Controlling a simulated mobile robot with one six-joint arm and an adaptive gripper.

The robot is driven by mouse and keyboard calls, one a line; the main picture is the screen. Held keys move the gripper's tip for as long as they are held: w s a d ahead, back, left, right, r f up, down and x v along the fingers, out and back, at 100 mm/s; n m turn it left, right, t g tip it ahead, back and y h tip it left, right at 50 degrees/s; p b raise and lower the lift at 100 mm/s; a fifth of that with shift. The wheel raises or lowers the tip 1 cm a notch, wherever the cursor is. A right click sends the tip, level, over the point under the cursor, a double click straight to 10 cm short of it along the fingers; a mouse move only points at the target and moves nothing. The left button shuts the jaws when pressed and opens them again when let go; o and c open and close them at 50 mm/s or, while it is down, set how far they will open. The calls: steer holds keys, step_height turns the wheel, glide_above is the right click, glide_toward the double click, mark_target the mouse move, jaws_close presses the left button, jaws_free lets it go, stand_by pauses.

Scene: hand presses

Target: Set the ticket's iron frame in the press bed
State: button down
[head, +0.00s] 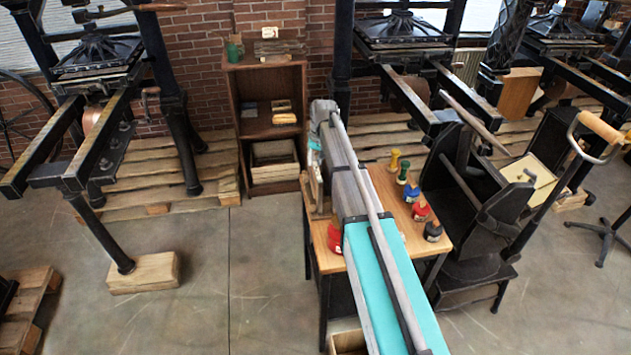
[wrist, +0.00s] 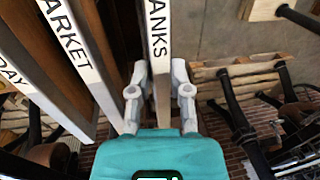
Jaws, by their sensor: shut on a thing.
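In the wrist view my gripper (wrist: 160,78) is shut on a bar-like piece (wrist: 158,35) with a white label whose visible letters read "ANKS". Two similar labelled pieces stand to its left, one reading "ARKET" (wrist: 70,42) and one ending in "DAY" (wrist: 12,76). I cannot tell their full shape or material. In the head view my arm crosses the table, and the held piece is mostly hidden behind it. Black hand presses stand at the left (head: 97,48), middle (head: 403,27) and right (head: 562,27), with rails in front. I cannot make out the ticket.
A wooden table (head: 380,190) holds several ink jars and stamps, such as a red jar (head: 420,211). A brown shelf (head: 265,95) stands behind it. Pallets (head: 150,185) lie under the presses. A black stand (head: 485,215) is to the right. Concrete floor (head: 260,260) is free between.

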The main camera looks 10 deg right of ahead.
steer(key=shift+a+r+p, duration=0.15)
steer(key=shift+r+p, duration=2.1)
stand_by(0.3)
steer(key=shift+r+p, duration=0.8)
steer(key=shift+p, duration=0.05)
stand_by(0.9)
step_height(320, 180, up, 5)
steer(key=p, duration=0.5)
stand_by(0.4)
steer(key=shift+f, duration=0.1)
steer(key=c, duration=1.2)
jaws_free()
jaws_close()
